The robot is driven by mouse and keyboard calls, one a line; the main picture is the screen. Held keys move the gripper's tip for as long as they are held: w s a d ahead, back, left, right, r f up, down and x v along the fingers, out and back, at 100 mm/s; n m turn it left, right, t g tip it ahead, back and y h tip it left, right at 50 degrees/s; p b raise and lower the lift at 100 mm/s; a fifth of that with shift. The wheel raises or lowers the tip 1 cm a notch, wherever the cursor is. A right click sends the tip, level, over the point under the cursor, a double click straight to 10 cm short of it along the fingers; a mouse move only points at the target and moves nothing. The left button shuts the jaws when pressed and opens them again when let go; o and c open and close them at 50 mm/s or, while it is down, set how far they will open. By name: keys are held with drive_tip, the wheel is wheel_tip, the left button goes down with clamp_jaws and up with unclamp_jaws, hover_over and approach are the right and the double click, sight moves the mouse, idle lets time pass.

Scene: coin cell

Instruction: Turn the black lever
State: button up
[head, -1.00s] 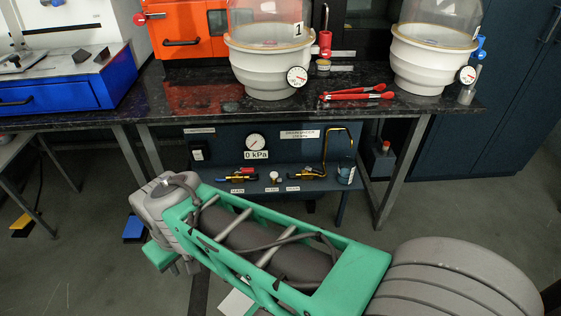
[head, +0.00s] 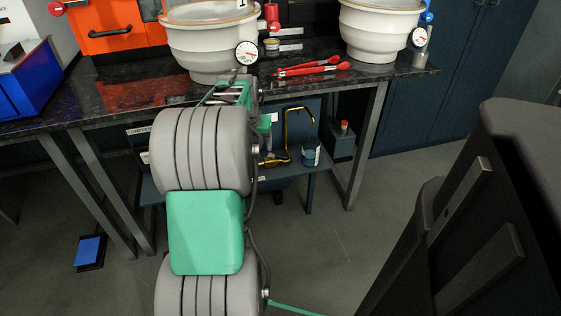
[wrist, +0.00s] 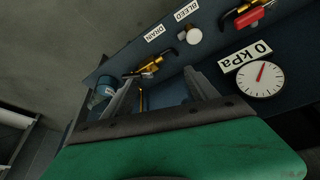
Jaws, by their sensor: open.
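In the wrist view, a brass valve (wrist: 150,66) sits beside the DRAIN label (wrist: 155,33) on the dark panel shelf. A dark, thin handle (wrist: 166,52), which looks like the black lever, sticks out from this valve. My gripper (wrist: 162,78) is open and empty. Its two fingers point toward the valve, apart from each other, with the valve just beyond them; I see no contact. In the head view, part of the brass valve (head: 274,160) shows to the right of my arm, which hides my gripper and most of the panel.
A red-handled valve (wrist: 248,18), a white knob (wrist: 194,36) by the BLEED label and a 0 kPa gauge (wrist: 259,79) are close by. The worktop (head: 215,92) overhangs the shelf.

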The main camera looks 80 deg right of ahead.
drive_tip(key=m, duration=0.2)
approach(282, 155)
drive_tip(key=shift+g, duration=0.3)
drive_tip(key=b+x, duration=0.1)
drive_tip(key=x, duration=0.1)
drive_tip(key=b+x, duration=0.1)
drive_tip(key=x, duration=0.2)
drive_tip(key=b+x, duration=0.1)
drive_tip(key=x, duration=0.2)
drive_tip(key=shift+w+a, duration=0.1)
drive_tip(key=shift+w, duration=0.2)
drive_tip(key=shift+n, duration=0.3)
drive_tip(key=c, duration=1.4)
